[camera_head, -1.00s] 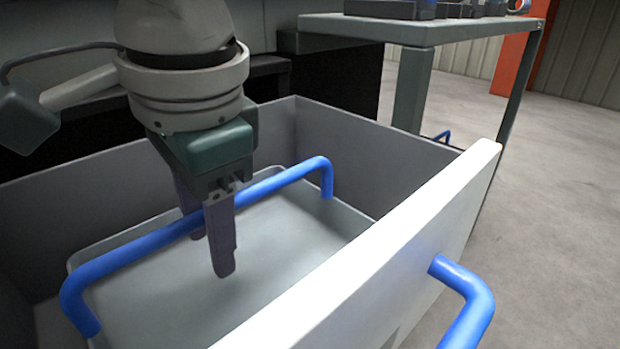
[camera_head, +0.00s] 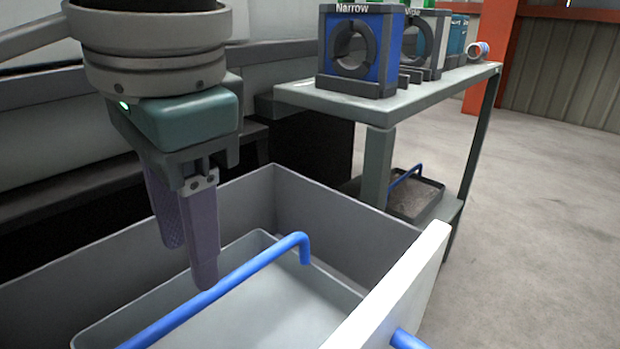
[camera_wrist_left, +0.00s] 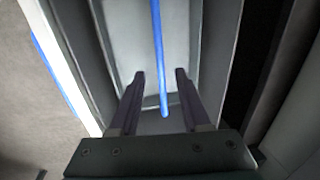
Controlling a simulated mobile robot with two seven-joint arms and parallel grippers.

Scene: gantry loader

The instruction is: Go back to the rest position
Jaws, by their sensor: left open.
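My left gripper (camera_head: 190,265) is open and empty, above the drawer and the blue handle of the tray. In the left wrist view its two fingers (camera_wrist_left: 160,74) stand apart, with the blue handle (camera_wrist_left: 158,50) below and between them. The handle (camera_head: 235,280) also shows in the head view, spanning the grey tray (camera_head: 285,310). The tray lies inside the open grey drawer (camera_head: 335,215). My right gripper does not show in any view.
The drawer's white front (camera_head: 395,295) carries a blue handle (camera_head: 408,340). A grey table (camera_head: 400,100) behind holds a blue block marked Narrow (camera_head: 360,45) and other fixtures. A dark tray (camera_head: 410,195) sits on its lower shelf. Open floor (camera_head: 540,200) lies at the right.

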